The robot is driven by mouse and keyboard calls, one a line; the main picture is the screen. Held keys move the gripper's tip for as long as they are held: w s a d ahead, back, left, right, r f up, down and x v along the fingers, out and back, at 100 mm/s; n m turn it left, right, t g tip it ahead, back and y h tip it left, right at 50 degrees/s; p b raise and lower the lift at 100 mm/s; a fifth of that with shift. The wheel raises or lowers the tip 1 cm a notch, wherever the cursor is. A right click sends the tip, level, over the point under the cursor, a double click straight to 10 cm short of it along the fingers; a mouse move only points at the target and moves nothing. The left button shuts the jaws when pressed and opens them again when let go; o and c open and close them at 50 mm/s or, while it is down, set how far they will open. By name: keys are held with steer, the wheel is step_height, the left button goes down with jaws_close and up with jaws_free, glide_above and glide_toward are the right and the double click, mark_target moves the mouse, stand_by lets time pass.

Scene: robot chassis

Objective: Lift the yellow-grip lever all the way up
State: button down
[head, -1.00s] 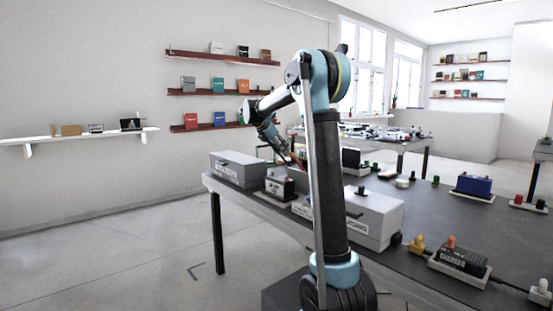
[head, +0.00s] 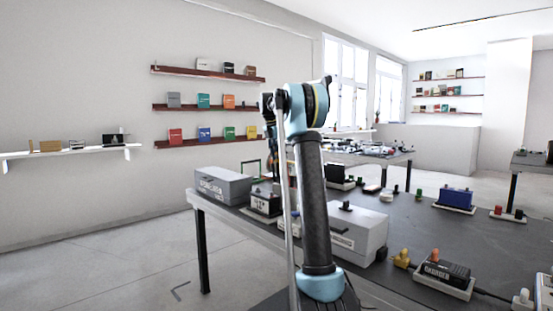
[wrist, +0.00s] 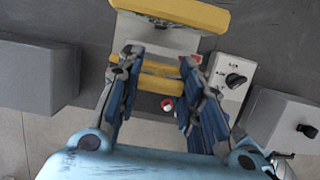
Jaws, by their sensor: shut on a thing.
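In the wrist view, my gripper (wrist: 160,68) has its blue-padded fingers closed in on a yellow bar, the lever's yellow grip (wrist: 158,84). A small red knob (wrist: 167,104) shows between the fingers. In the head view, my own arm hides the gripper and most of the lever, so the lever's angle cannot be told there.
A white box with a black dial (wrist: 230,80) sits close right of my gripper. Grey boxes stand at left (wrist: 35,75) and right (wrist: 285,120). In the head view, grey cases (head: 222,184) and a charger (head: 445,274) stand on the dark table (head: 410,225).

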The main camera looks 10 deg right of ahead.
steer(key=shift+w+d, duration=0.1)
steer(key=shift+w, duration=0.1)
steer(key=c, duration=1.1)
jaws_free()
steer(key=v, duration=1.1)
steer(key=shift+s+a+r, duration=0.1)
steer(key=shift+a+r, duration=0.1)
steer(key=shift+r, duration=0.15)
